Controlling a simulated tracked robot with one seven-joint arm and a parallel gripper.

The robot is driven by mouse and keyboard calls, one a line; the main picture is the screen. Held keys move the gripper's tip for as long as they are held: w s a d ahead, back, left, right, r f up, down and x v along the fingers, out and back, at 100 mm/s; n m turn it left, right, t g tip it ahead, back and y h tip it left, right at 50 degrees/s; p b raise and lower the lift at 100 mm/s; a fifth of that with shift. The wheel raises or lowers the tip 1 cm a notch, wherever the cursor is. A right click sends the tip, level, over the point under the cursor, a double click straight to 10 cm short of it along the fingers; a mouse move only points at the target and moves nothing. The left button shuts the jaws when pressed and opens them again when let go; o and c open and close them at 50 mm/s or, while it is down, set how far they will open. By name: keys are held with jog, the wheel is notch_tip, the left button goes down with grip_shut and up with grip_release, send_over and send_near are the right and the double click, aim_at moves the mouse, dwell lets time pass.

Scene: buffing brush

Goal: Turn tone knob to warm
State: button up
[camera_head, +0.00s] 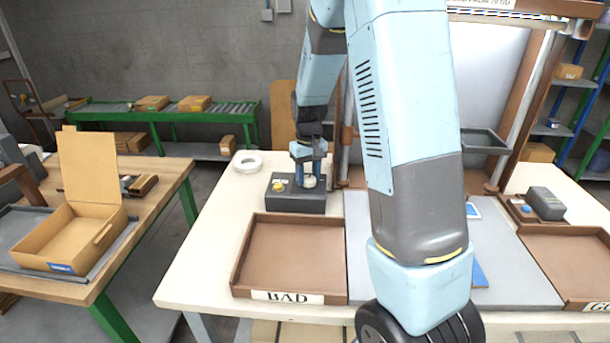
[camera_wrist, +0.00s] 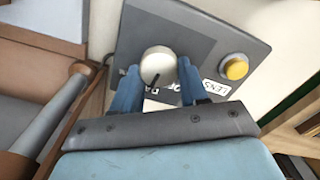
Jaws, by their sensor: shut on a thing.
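The tone knob is a round off-white knob (camera_wrist: 157,64) on a dark grey control box (camera_wrist: 222,50). In the wrist view it sits between the two blue fingers of my gripper (camera_wrist: 159,84), which is shut on it from either side. A dark pointer line on the knob points toward the bottom of that view. The lettering beside the knob is partly covered by my fingers, so I cannot read a warm mark. In the head view my gripper (camera_head: 308,180) points down onto the box (camera_head: 297,203) at the back left of the white table.
A yellow button (camera_wrist: 235,68) sits beside the knob. A brown tray labelled BAD (camera_head: 288,296) stands in front of the box, and a white tape roll (camera_head: 247,163) lies behind it. Another control box (camera_head: 541,205) stands at the right. My arm hides part of the table's middle.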

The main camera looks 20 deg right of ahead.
aim_at(308, 177)
jog(key=m, duration=0.4)
jog(key=shift+m, duration=2.1)
jog(key=shift+a, duration=0.1)
jog(key=o, duration=1.1)
jog(key=shift+c, duration=0.2)
jog(key=shift+r, duration=0.1)
notch_tip(308, 177, up, 14)
jog(key=shift+f, duration=0.25)
